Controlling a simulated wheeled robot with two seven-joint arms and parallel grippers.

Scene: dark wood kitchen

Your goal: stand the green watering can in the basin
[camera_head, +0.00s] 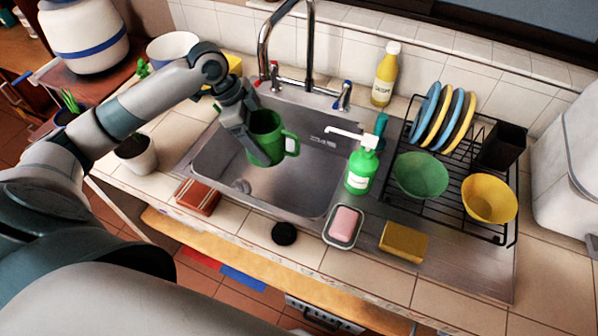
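The green watering can (268,133), with a loop handle on its right side, is upright over the left part of the steel basin (300,190). My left gripper (256,142) reaches in from the left and is shut on the can. One finger crosses the can's near left side; the other finger is mostly hidden. The can looks held inside the basin's outline; whether its base touches the basin floor cannot be told. My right gripper is out of view.
The chrome faucet (309,45) rises behind the can. A green soap bottle (361,170) stands at the basin's right edge, beside a soap dish (343,227). A dish rack (450,165) with bowls and plates is at the right. The basin's front part is clear.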

